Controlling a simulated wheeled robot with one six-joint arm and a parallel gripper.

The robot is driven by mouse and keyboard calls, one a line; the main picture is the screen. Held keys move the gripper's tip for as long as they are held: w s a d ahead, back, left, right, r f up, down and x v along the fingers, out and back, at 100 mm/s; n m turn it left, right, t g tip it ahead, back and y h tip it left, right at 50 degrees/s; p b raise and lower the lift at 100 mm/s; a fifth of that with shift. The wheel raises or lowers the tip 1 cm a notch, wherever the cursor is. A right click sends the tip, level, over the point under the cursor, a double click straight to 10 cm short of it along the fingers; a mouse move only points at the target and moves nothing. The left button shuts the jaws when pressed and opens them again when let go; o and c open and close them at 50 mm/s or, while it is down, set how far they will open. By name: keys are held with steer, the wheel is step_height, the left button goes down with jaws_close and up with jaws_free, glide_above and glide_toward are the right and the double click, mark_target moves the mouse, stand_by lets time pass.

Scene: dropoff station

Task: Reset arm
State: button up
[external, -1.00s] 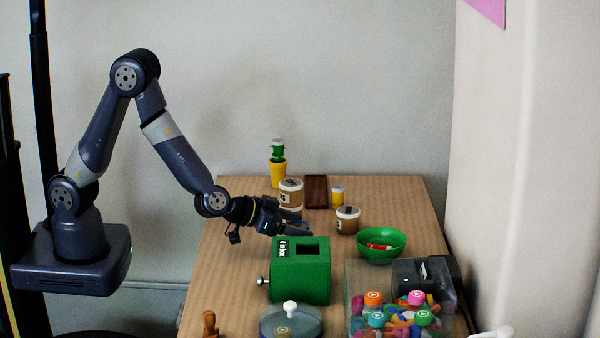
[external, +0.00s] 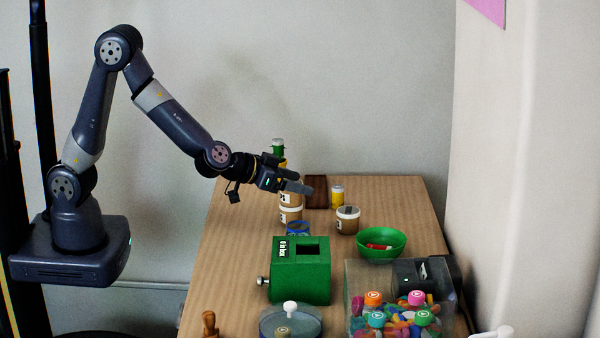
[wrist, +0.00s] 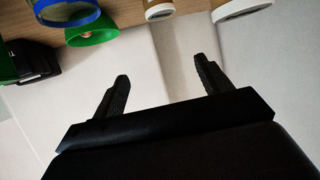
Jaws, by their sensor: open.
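My gripper (external: 300,188) is raised above the table's far left part, pointing right, with its fingers in front of the stacked tubs in the external view. In the wrist view my gripper (wrist: 160,70) shows two black fingers spread apart with nothing between them. The stacked brown tubs (external: 290,215) with white lids are partly hidden by my gripper. A blue-rimmed container (external: 298,228) stands behind the green box (external: 300,285), below my gripper; a blue rim (wrist: 68,15) also shows in the wrist view.
A green bowl (external: 382,250) holding a red item, a brown tub (external: 347,220), a yellow jar (external: 337,196) and a clear bin (external: 358,300) of colourful pieces stand on the wooden table (external: 235,235). A beige wall surface (external: 525,170) rises at the right.

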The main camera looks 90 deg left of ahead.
mark_target(241, 218)
steer(key=s+a+f+n+g+y+b, duration=0.2)
steer(key=s+a+f+n+y, duration=0.1)
steer(key=s+a, duration=1)
steer(key=f+b, duration=0.1)
steer(key=f, duration=0.2)
steer(key=f+b, duration=0.2)
steer(key=f, duration=0.1)
steer(key=f+b, duration=0.1)
steer(key=f, duration=0.3)
steer(key=shift+s+a, duration=0.1)
steer(key=shift+s, duration=0.25)
steer(key=shift+v, duration=0.95)
steer(key=shift+s+r, duration=0.1)
steer(key=shift+r, duration=0.15)
